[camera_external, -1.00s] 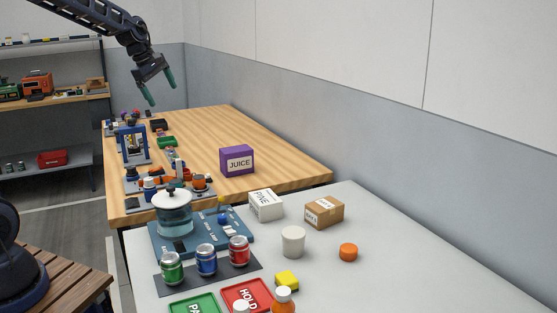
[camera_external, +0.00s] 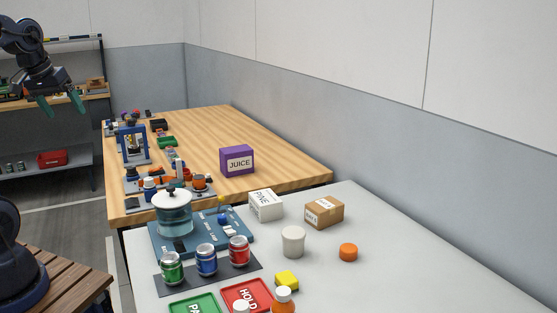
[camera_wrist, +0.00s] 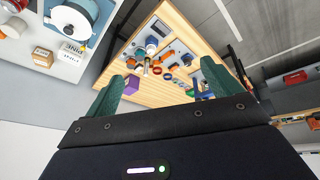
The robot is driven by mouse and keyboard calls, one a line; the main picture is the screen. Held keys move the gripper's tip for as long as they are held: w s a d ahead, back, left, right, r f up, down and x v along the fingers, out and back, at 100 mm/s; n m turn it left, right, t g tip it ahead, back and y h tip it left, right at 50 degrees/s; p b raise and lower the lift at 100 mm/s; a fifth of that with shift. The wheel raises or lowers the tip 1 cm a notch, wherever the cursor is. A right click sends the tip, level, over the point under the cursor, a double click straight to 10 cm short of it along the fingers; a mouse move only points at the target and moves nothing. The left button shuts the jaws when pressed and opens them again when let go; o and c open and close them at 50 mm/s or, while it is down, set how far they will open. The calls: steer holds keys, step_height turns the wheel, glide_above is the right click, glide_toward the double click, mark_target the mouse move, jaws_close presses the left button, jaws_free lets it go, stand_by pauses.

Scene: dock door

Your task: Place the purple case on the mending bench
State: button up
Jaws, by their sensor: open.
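The purple case (camera_external: 237,160), labelled JUICE, stands upright on the wooden bench (camera_external: 270,150), near its front right part. It also shows in the wrist view (camera_wrist: 132,85), small and apart from my fingers. My gripper (camera_external: 62,104) is open and empty, raised at the upper left in the external view, left of the wooden bench and well away from the case. Its two green fingers (camera_wrist: 160,90) show in the wrist view with a wide gap. No sign in the frames names the mending bench; the wooden bench carries a blue press-like fixture (camera_external: 133,143) and small tools.
A grey table in front holds a white box (camera_external: 265,205), a brown box (camera_external: 324,211), a white cup (camera_external: 293,241), cans, a glass pot (camera_external: 173,213) and red and green trays. A shelf (camera_external: 50,95) stands at the back left. The wooden bench's right side is clear.

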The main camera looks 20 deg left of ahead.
steer(key=s, duration=0.1)
steer(key=s+f+m, duration=0.1)
steer(key=s, duration=0.1)
steer(key=s+a+f+m, duration=0.1)
steer(key=shift+s, duration=0.3)
